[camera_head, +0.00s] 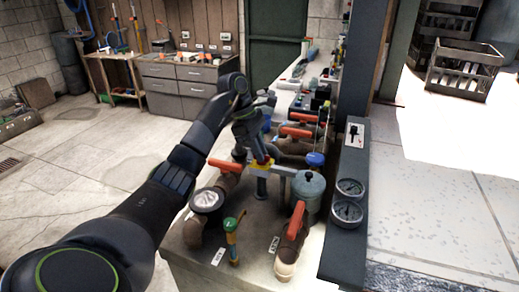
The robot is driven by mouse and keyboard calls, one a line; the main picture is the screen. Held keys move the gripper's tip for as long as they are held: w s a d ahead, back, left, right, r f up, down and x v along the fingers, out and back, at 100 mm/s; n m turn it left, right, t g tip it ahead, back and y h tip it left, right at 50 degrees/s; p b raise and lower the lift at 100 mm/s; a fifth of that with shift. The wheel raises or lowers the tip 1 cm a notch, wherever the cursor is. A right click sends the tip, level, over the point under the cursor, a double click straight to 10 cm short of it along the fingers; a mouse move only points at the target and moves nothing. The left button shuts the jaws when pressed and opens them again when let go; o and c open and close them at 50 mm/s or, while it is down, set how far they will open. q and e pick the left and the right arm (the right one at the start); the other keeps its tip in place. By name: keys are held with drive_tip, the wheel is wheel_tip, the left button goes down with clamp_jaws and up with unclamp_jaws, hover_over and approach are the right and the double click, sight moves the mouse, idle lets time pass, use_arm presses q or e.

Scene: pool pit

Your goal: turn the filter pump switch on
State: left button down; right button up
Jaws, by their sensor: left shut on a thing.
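The switch (354,135), a white plate with a black lever, is on the dark panel (351,165) at the right of the pump bench, above two round gauges. I cannot read its marks. My left arm comes in from the lower left, and my left gripper (261,158) points down among the pipes, left of the switch and apart from it. Its fingers are shut on a small yellow piece (262,166), partly hidden by the fingers. My right gripper is not in view.
Red-handled valves (298,219), a grey lidded pot (308,187) and a clear-topped round fitting (207,201) crowd the bench around my gripper. A yellow-green upright tool (232,238) stands at the front. Open tiled floor lies right of the panel.

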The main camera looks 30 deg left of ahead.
use_arm(q)
drive_tip(key=shift+f, duration=0.15)
drive_tip(key=c, duration=1.4)
unclamp_jaws()
drive_tip(key=shift+a+r+p, duration=0.15)
drive_tip(key=shift+r+p, duration=0.4)
drive_tip(key=shift+r, duration=0.15)
drive_tip(key=p+v, duration=1.4)
drive_tip(key=v, duration=0.2)
drive_tip(key=shift+a, duration=0.1)
